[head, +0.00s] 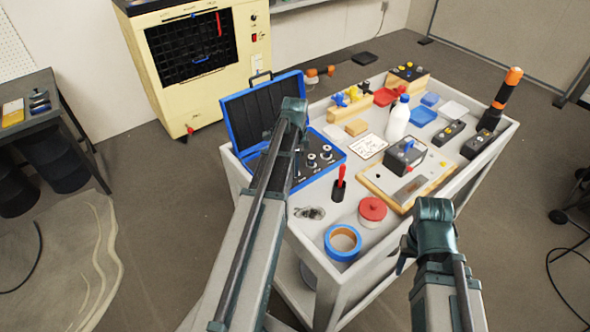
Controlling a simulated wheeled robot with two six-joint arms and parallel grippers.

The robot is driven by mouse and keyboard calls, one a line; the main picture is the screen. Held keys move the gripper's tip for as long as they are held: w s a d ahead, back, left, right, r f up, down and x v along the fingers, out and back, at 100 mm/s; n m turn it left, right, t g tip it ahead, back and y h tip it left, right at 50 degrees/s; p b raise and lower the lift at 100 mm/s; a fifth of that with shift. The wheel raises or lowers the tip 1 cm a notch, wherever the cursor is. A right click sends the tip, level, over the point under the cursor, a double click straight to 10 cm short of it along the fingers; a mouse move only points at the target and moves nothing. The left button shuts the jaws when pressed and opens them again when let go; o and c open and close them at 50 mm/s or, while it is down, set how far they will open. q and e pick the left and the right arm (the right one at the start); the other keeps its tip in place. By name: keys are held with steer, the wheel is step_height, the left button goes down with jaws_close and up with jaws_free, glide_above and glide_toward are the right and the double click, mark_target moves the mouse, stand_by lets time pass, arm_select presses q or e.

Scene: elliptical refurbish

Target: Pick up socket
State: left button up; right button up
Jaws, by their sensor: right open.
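Several metal sockets stand in the dark insert of an open blue case (338,154) on the cart. One socket (326,153) is near the insert's right side, and another socket (311,161) is beside it. My left arm reaches across the case, and its end covers part of the lid and insert. The left gripper's fingers are hidden behind my arm. My right gripper (404,258) is open by the cart's front right edge, apart from the sockets. Its fingers are small and partly hidden by my wrist.
The cart (352,282) also holds blue tape (342,254), a red-lidded container (372,210), a red-handled tool (341,178), a white bottle (398,120) and a wooden board (382,187) with a grey device. A cream cabinet (200,60) stands behind.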

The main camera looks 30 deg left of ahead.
arm_select(q)
jaws_close()
stand_by(0.8)
steer(key=shift+r, duration=0.1)
steer(key=shift+r+p, duration=0.55)
steer(key=shift+p, duration=0.1)
step_height(320, 180, up, 3)
steer(key=p, duration=0.3)
steer(key=s+d, duration=0.3)
steer(key=d, duration=0.1)
steer(key=s+d, duration=0.3)
steer(key=d, duration=0.1)
steer(key=s+d, duration=0.3)
steer(key=d, duration=0.2)
steer(key=shift+s+r+p, duration=0.2)
steer(key=shift+r+p, duration=0.15)
steer(key=shift+o, duration=1.5)
jaws_free()
jaws_close()
